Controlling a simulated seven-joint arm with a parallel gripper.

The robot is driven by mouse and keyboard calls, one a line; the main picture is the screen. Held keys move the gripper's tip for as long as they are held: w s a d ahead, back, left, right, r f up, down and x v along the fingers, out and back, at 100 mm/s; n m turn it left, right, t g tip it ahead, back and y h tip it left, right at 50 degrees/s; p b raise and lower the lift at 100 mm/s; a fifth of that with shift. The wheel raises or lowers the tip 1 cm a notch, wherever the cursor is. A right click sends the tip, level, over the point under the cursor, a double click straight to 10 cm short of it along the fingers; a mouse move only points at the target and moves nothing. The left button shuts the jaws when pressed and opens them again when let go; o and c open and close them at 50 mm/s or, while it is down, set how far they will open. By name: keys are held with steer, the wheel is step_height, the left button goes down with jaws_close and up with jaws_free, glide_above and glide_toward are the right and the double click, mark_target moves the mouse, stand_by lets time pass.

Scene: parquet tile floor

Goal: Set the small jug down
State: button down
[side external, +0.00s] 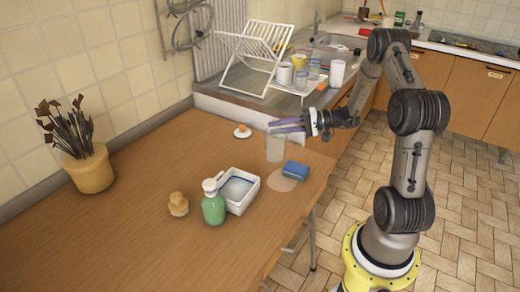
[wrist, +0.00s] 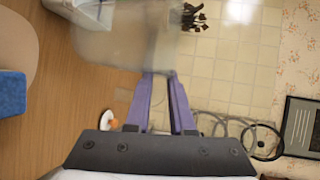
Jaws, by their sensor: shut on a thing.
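The small jug (side external: 276,150) is a pale, see-through vessel at the far right part of the wooden table. It looks upright, and I cannot tell whether its base touches the table. My gripper (side external: 274,126) reaches in from the right at the level of the jug's top, with purple fingers. In the wrist view, the fingers of my gripper (wrist: 160,78) are close together, and the see-through jug (wrist: 122,42) fills the area just beyond their tips. The gripper is shut on the jug; the exact grip point is unclear.
A blue sponge (side external: 295,170) and a pale round mat (side external: 280,185) lie near the jug. A white tub (side external: 250,199), green soap bottle (side external: 213,208) and brown brush (side external: 178,205) stand left. A small white thing with an orange top (side external: 242,132) is behind.

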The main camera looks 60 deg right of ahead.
steer(key=shift+w+d+f, duration=0.85)
steer(key=shift+w+f, duration=0.75)
steer(key=shift+f, duration=0.35)
steer(key=shift+w+d+f, duration=0.9)
steer(key=shift+w+f, duration=0.75)
steer(key=shift+f, duration=0.25)
steer(key=shift+w+d+f, duration=0.85)
steer(key=shift+w+f, duration=0.75)
steer(key=shift+f, duration=0.35)
steer(key=c, duration=0.8)
jaws_free()
steer(key=shift+f, duration=0.15)
steer(key=shift+r, duration=0.2)
steer(key=v, duration=0.7)
steer(key=shift+s+d, duration=0.1)
steer(key=shift+s, duration=0.15)
